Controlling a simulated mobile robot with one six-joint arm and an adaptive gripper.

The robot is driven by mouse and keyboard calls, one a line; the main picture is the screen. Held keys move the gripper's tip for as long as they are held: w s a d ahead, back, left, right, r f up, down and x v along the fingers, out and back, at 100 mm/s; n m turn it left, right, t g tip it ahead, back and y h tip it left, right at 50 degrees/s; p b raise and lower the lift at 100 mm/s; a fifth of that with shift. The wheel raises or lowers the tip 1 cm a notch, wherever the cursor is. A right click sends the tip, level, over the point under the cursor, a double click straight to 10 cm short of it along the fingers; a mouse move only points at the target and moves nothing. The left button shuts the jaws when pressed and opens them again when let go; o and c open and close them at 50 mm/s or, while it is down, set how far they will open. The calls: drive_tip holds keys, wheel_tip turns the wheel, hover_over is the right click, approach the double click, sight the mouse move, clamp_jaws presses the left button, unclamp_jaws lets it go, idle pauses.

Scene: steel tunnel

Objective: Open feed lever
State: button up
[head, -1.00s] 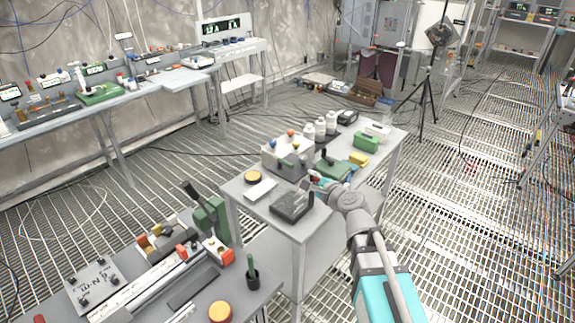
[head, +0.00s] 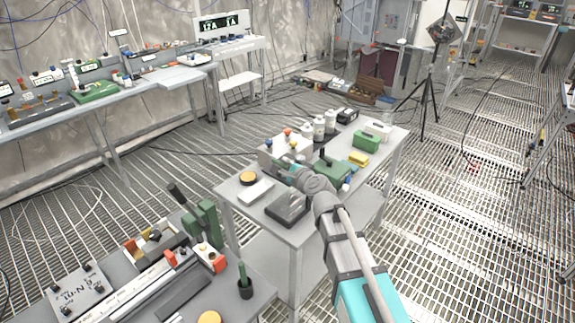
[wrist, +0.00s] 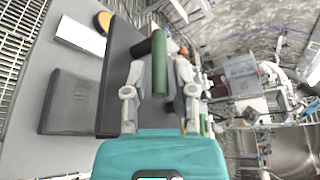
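My gripper (head: 290,168) is over the near side of the middle table, close to a grey box with coloured knobs (head: 293,143). In the wrist view, a green cylindrical handle (wrist: 159,62) stands between the two fingers of my gripper (wrist: 160,72). It looks like the lever's handle, but its mount is hidden behind my gripper. The fingers are apart on either side of the handle. I cannot tell whether they touch it. A dark panel (wrist: 115,80) lies just left of the fingers in the wrist view.
A dark box (head: 288,208), a white plate (head: 257,191) and an orange disc (head: 248,178) lie near my arm. A bench with green levers (head: 203,222) is at the lower left.

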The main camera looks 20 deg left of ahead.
drive_tip(key=shift+w+a+f, duration=0.1)
drive_tip(key=shift+w+a, duration=0.1)
drive_tip(key=shift+a, duration=0.15)
clamp_jaws()
drive_tip(key=shift+w+d, duration=0.1)
drive_tip(key=shift+d, duration=0.05)
drive_tip(key=shift+w+n+g+y, duration=0.15)
drive_tip(key=shift+n+g+y, duration=0.25)
drive_tip(key=shift+g, duration=0.1)
drive_tip(key=shift+w+n+g+y, duration=0.35)
drive_tip(key=shift+n+g+y, duration=0.2)
drive_tip(key=shift+n+g, duration=0.4)
drive_tip(key=shift+w+n+g+y, duration=0.3)
drive_tip(key=shift+n+g+y, duration=0.35)
drive_tip(key=shift+g, duration=0.5)
drive_tip(key=shift+w+n+g+y, duration=0.15)
drive_tip(key=shift+w+n+g, duration=0.05)
drive_tip(key=shift+n+g, duration=0.75)
drive_tip(key=shift+w+n+g+y, duration=0.15)
drive_tip(key=shift+n+g, duration=0.6)
drive_tip(key=shift+g, duration=0.4)
